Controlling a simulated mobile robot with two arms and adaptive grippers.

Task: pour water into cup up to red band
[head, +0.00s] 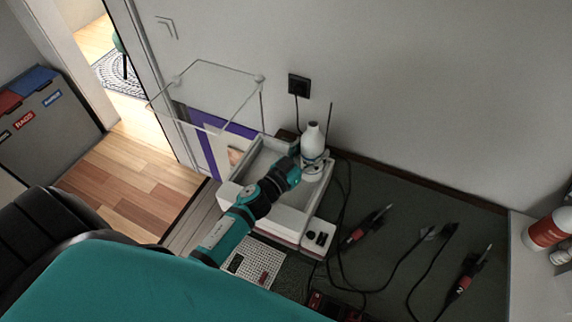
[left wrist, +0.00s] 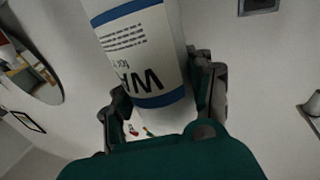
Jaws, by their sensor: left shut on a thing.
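A white bottle (head: 313,142) with a narrowed top stands about upright over the far right part of a white tray-like unit. In the left wrist view, the bottle (left wrist: 150,60) has blue bands and dark letters starting "WA". My left gripper (head: 299,165) is shut on the bottle, with a finger on each side of it in the left wrist view (left wrist: 158,100). I cannot tell whether the bottle's base touches the unit. I cannot make out a cup or a red band on one. My right gripper is not in view.
The white unit (head: 290,215) has raised walls. Red-handled tools (head: 370,225) and black cables lie on the dark mat (head: 420,205). A red-labelled bottle (head: 546,232) stands at the right edge. A wall socket (head: 299,85) is behind.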

